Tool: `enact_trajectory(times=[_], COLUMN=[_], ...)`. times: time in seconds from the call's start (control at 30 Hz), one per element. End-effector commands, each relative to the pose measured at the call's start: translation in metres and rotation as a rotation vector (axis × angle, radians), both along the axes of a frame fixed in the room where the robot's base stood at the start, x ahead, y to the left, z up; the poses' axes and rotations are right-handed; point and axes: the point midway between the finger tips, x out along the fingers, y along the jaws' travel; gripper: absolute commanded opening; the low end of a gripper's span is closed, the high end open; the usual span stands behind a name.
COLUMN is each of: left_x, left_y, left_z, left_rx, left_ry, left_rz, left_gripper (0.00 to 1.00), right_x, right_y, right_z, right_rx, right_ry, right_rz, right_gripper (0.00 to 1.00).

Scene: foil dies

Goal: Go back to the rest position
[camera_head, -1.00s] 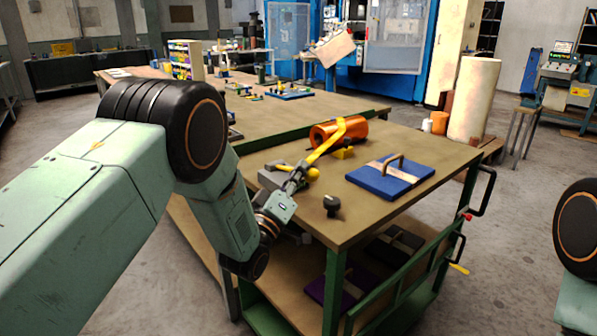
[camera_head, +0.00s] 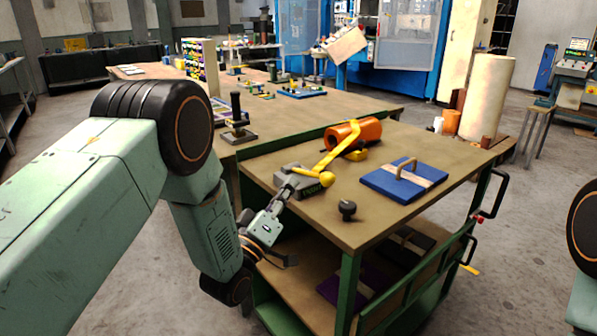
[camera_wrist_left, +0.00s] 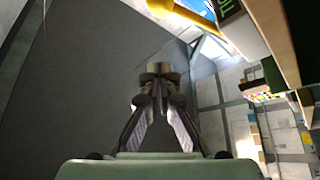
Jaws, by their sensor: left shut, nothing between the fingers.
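My left gripper (camera_head: 285,190) is at the left edge of the cart top, by the grey block with green lettering (camera_head: 308,186). In the left wrist view its fingers (camera_wrist_left: 160,75) meet at the tips with nothing between them. That view looks past them onto dark grey floor, with the cart side at upper right. I cannot tell whether the fingers touch the block. My left arm reaches in from the left. Only a joint of my right arm shows at the right edge; its gripper is out of view.
The green-framed cart (camera_head: 330,230) carries a yellow-handled tool (camera_head: 338,152), an orange cylinder (camera_head: 368,131), a blue board with a handle (camera_head: 380,182) and a black knob (camera_head: 347,209). A long workbench (camera_head: 365,103) stands behind. Open floor (camera_head: 60,150) lies at the left.

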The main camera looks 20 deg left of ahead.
Motion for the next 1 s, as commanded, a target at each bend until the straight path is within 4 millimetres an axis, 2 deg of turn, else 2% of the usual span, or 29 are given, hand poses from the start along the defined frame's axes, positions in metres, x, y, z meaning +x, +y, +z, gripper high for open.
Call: enact_trajectory(times=[0.2,0.7,0.77,0.87,0.93,1.0], left_x=[-0.014,-0.015,-0.013,-0.009,-0.017,-0.035], left_y=[0.006,0.007,0.007,0.01,0.014,0.019], left_z=[-0.007,-0.007,-0.013,-0.043,-0.081,-0.124], left_rx=[0.0,0.01,0.049,0.176,0.295,0.415], left_ry=[-0.001,-0.004,0.012,0.123,0.262,0.424], left_rz=[0.001,0.005,0.02,0.073,0.11,0.129], left_gripper=[0.0,0.0,0.0,0.0,0.0,0.0], right_x=[0.0,0.0,0.0,0.0,0.0,0.0], right_y=[0.0,0.0,0.0,0.0,0.0,0.0], right_z=[0.001,0.001,0.001,0.001,0.001,0.001], right_rx=[0.0,0.0,0.0,0.0,0.0,0.0], right_ry=[0.0,0.0,0.001,0.0,0.0,0.0], right_rz=[0.0,0.0,0.0,0.0,0.0,0.0], right_gripper=[0.4,0.4,0.4,0.4,0.4,0.4])
